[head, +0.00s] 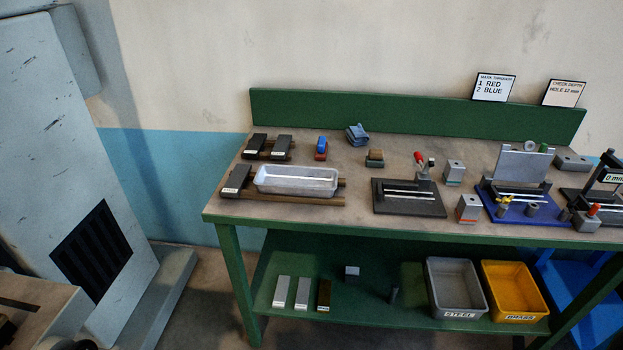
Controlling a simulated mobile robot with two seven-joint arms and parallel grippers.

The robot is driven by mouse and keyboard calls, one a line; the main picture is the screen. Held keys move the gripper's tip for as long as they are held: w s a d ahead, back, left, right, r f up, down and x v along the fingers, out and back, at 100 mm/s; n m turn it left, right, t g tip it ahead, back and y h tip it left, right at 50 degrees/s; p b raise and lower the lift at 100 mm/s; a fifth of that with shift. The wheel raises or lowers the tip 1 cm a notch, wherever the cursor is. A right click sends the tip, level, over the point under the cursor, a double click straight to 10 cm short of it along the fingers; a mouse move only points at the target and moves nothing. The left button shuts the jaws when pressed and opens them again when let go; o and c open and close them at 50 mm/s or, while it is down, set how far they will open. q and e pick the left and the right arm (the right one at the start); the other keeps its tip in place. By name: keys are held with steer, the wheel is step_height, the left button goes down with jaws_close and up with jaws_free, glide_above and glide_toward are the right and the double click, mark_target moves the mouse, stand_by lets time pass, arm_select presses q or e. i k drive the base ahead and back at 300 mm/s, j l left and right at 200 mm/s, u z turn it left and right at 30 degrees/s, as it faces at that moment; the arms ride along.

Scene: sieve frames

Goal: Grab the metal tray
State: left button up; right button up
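A light grey metal tray (296,191) sits near the left end of the green workbench (420,235). It is shallow and oblong, and rests on brown wooden rails (310,201). A lighter strip shows inside it. A dark block with a white label (236,180) sits at the tray's left end, on the same rails. Neither of my grippers shows in the head view, so nothing is seen touching the tray.
Two dark blocks (281,145) lie behind the tray. A black fixture (408,198) stands to its right, and a blue fixture (515,203) further right. Grey (457,313) and yellow (515,312) bins stand on the lower shelf. A grey cabinet (60,150) stands left of the bench.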

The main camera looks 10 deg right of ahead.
mark_target(274, 179)
steer(key=i+l, duration=0.1)
steer(key=l, duration=0.4)
steer(key=i+l, duration=0.1)
steer(key=l, duration=0.35)
steer(key=i+l, duration=0.1)
steer(key=l, duration=0.4)
